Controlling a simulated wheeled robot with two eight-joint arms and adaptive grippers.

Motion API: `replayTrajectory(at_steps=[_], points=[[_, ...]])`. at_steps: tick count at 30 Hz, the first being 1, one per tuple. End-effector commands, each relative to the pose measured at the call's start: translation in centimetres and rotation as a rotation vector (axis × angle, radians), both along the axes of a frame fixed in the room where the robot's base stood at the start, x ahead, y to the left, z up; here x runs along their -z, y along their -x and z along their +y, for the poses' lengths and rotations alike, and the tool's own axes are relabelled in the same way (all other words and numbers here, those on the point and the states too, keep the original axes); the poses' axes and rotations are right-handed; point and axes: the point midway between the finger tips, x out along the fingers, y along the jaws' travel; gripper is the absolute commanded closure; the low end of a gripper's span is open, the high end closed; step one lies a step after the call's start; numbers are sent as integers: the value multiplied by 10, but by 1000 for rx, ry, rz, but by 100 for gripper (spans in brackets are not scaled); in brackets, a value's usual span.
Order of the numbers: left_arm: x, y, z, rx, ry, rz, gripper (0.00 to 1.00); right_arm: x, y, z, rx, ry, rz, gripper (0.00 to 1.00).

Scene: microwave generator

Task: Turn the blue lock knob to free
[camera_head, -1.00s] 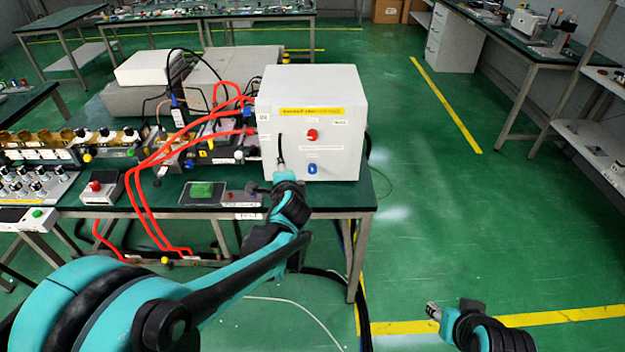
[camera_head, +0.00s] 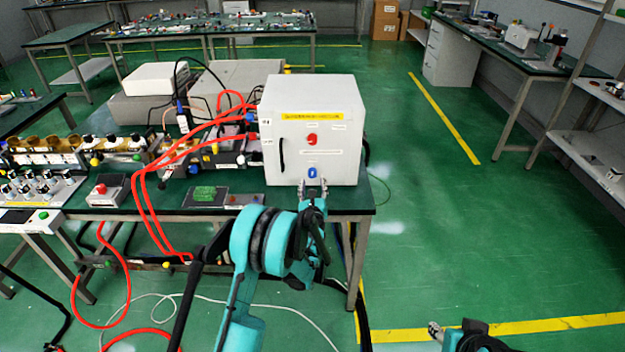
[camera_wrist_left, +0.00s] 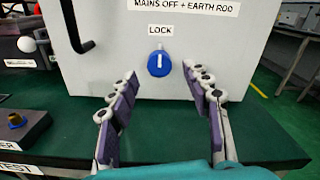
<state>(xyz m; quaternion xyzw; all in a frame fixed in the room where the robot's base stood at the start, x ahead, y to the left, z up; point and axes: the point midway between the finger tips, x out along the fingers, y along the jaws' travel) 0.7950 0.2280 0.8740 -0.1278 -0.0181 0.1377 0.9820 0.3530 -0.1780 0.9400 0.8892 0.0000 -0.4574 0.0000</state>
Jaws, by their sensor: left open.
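The blue lock knob (camera_head: 312,172) is on the lower front of the white box (camera_head: 330,110), below a red knob (camera_head: 312,140). In the left wrist view the blue knob (camera_wrist_left: 160,63) sits under a "LOCK" label, with its white mark upright. My left gripper (camera_head: 313,187) is open just in front of and below the knob. In the left wrist view its two fingers (camera_wrist_left: 170,95) are spread on either side, below the knob, with nothing between them. My right gripper (camera_head: 436,330) is at the bottom right, far from the box; its finger state is too small to tell.
A black handle (camera_wrist_left: 82,35) is on the box front, left of the knob. The box stands on a green bench (camera_head: 240,203) near its right end. Red cables (camera_head: 150,180) and small equipment crowd the bench to the left. The floor to the right is clear.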

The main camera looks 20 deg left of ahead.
Motion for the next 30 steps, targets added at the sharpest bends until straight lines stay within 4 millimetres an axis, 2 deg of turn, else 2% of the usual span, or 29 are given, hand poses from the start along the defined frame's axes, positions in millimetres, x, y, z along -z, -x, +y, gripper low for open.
replayTrajectory(at_steps=[3, 7, 17, 18, 23, 24, 30], points=[[2, -19, 7, -2, 1, 0, 51, 8, 0, 0, 0, 0, 0, 60], [1, -32, 10, -2, 2, 0, 51, 11, 0, 0, 0, 0, 0, 60], [-1, -38, 12, -1, 3, -1, 51, 12, 0, 0, 0, 0, 0, 60], [-1, -38, 12, -1, 3, -1, 54, 12, 0, 0, 0, 0, 0, 60], [-1, -38, 12, -2, 3, 0, 96, 12, 0, 0, 0, 0, 0, 60], [-1, -38, 12, -2, 3, 0, 100, 12, 0, 0, 0, 0, 0, 60], [-1, -38, 12, -2, 8, -2, 100, 12, 0, 0, 0, 0, 0, 60]])
